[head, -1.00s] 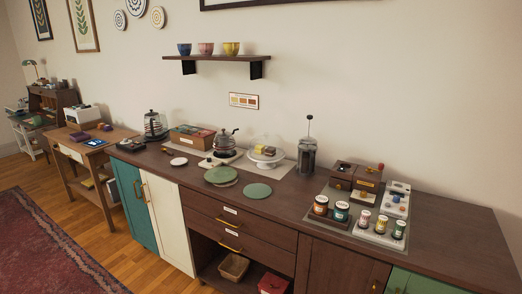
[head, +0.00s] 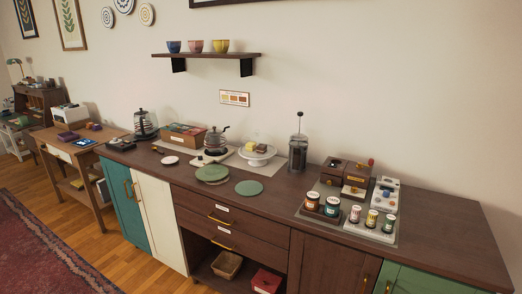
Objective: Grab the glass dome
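The clear glass dome (head: 257,139) is faint against the wall. It sits over the white cake stand (head: 257,159) on the dark wooden sideboard. Small yellow and brown pieces (head: 256,147) lie on the stand, seen through the dome. The stand is between the kettle on the left and the French press on the right. Neither of my grippers is in view.
A black kettle (head: 216,139) and French press (head: 298,150) flank the stand. Green round mats (head: 249,187) lie in front. Jars (head: 312,200) and small boxes crowd the right. A wall shelf (head: 207,56) with cups hangs above. The sideboard's right end is clear.

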